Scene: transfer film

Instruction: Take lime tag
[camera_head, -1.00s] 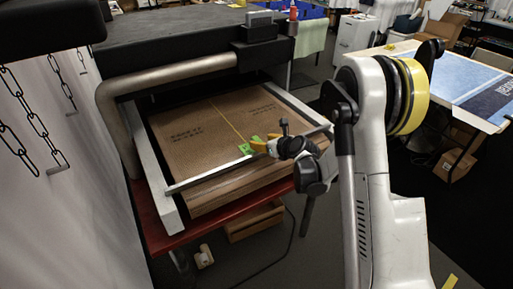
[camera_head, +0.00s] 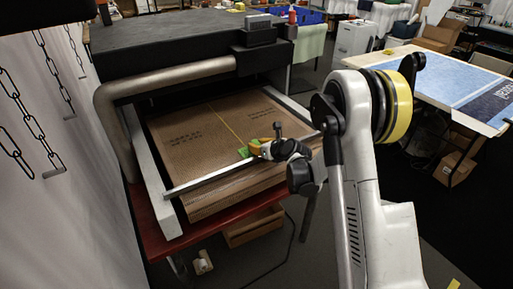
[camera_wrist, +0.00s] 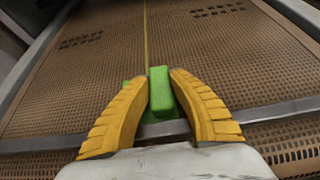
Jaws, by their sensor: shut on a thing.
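The lime tag (camera_wrist: 160,95) is a bright green block between the yellow ridged fingers of my gripper (camera_wrist: 159,79) in the wrist view. My gripper is shut on it. More green shows behind and below the block, partly hidden by the fingers; I cannot tell whether it is one piece with it. In the head view the green tag (camera_head: 243,152) shows at the left of my gripper (camera_head: 252,149), by the front bar of the framed bed. Whether the tag touches the bed is not clear.
A brown perforated bed (camera_head: 190,140) with a yellow line lies inside a pale metal frame (camera_head: 152,185). A metal roller (camera_head: 185,75) and black machine body stand behind it. Chains (camera_head: 45,150) hang at the left. A table with a blue sheet (camera_head: 450,85) stands at the right.

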